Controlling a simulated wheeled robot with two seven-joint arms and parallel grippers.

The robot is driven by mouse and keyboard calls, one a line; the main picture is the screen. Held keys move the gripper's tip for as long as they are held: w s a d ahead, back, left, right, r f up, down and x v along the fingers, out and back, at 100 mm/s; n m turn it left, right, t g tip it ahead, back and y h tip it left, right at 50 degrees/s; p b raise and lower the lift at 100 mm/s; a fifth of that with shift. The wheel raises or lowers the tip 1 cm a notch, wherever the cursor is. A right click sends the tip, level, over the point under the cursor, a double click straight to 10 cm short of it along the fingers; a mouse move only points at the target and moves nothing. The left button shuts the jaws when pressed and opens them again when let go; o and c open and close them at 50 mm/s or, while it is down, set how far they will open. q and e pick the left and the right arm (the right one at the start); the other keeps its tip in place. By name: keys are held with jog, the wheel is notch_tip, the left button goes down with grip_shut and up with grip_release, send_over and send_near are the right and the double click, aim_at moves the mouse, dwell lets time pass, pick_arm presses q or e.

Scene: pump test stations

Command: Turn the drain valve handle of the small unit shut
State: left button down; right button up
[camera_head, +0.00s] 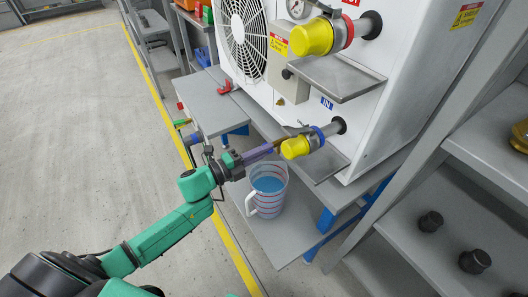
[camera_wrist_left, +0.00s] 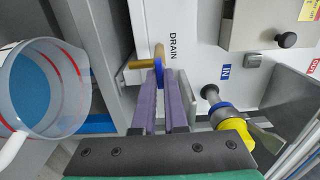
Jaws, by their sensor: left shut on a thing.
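The small unit is a white cabinet (camera_head: 395,95) with a round fan grille, standing on a grey bench. In the left wrist view its front carries the DRAIN label (camera_wrist_left: 173,46). Beside the label is a brass drain valve (camera_wrist_left: 141,64) with a blue handle (camera_wrist_left: 159,70). My left gripper (camera_head: 273,146) reaches the unit's lower front, left of the lower yellow cap. Its purple fingers (camera_wrist_left: 160,88) are shut on the blue handle, hiding part of it. In the head view the valve is mostly hidden. My right gripper is not in view.
A clear jug (camera_head: 268,190) with blue liquid stands on the lower shelf (camera_head: 285,238) below my gripper. Yellow caps sit on the IN pipe (camera_head: 296,147) and the upper pipe (camera_head: 312,38). Grey shelving (camera_head: 480,150) stands at right. Open floor (camera_head: 80,120) lies left.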

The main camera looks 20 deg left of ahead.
pick_arm(q)
jog(key=shift+f, duration=0.1)
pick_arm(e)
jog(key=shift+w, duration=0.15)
pick_arm(q)
jog(key=c, duration=1)
grip_release()
jog(key=shift+o, duration=0.2)
jog(key=v, duration=1.4)
jog(key=shift+s+a+p, duration=0.2)
jog(key=shift+s+p, duration=0.1)
jog(key=shift+p, duration=0.15)
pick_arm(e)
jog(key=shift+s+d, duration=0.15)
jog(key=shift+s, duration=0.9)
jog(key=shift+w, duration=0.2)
